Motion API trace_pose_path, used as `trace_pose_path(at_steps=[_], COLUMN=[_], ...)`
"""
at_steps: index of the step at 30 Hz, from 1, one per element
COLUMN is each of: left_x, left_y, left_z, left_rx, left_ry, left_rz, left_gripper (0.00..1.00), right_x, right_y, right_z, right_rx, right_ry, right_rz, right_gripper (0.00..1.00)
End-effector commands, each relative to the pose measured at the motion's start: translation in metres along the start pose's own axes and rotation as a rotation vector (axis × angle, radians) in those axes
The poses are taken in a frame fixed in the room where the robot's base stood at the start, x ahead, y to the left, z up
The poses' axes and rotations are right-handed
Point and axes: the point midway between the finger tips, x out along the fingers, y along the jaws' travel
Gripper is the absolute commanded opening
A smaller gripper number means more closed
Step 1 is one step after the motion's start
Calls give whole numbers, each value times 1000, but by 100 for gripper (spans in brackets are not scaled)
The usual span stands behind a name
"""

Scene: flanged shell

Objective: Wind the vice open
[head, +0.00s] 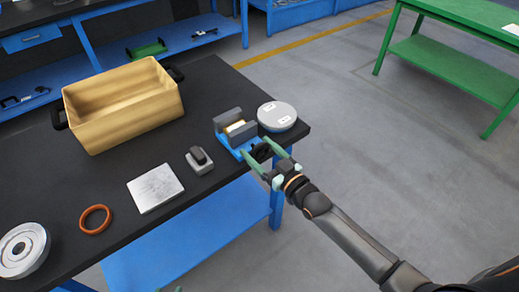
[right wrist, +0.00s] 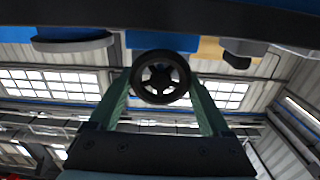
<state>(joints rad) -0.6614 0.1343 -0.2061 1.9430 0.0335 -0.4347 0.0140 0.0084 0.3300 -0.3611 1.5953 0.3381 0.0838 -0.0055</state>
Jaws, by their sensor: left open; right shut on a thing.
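The vice (head: 241,143) has a blue base and grey jaws and stands at the table's right front edge. A pale yellowish piece (head: 236,127) sits between its jaws; I cannot tell whether both jaws touch it. The vice's black spoked handwheel (head: 262,152) faces the front edge; it also shows in the right wrist view (right wrist: 160,77). My right gripper (head: 268,158) is shut on the handwheel, with one green finger on each side of its rim.
A round grey lidded part (head: 277,116) stands close beside the vice. A small grey block with dark top (head: 200,161), metal plate (head: 155,188), orange ring (head: 95,219) and flanged disc (head: 23,250) lie leftward. A yellow bin (head: 124,105) stands behind on the dark table (head: 205,90).

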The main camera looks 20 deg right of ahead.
Motion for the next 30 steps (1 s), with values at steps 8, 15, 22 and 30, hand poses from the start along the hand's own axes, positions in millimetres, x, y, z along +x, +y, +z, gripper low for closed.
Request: trace_pose_path(at_steps=[8, 15, 22, 30], left_x=[-3, -6, -8, -6], left_y=[-2, -6, -7, -6], left_z=[-4, -1, 5, 6], left_rx=[0, -2, -4, -4], left_ry=[4, -3, -15, -12], left_rz=[-5, -15, -17, -14], left_gripper=[50, 50, 50, 50], right_x=[0, 0, 0, 0], right_y=[1, 2, 4, 5], right_z=[0, 1, 2, 4], right_rx=[141, 355, 575, 827], right_ry=[-2, -3, -2, -3], right_rz=[0, 0, 0, 0], right_gripper=[26, 26, 26, 26])
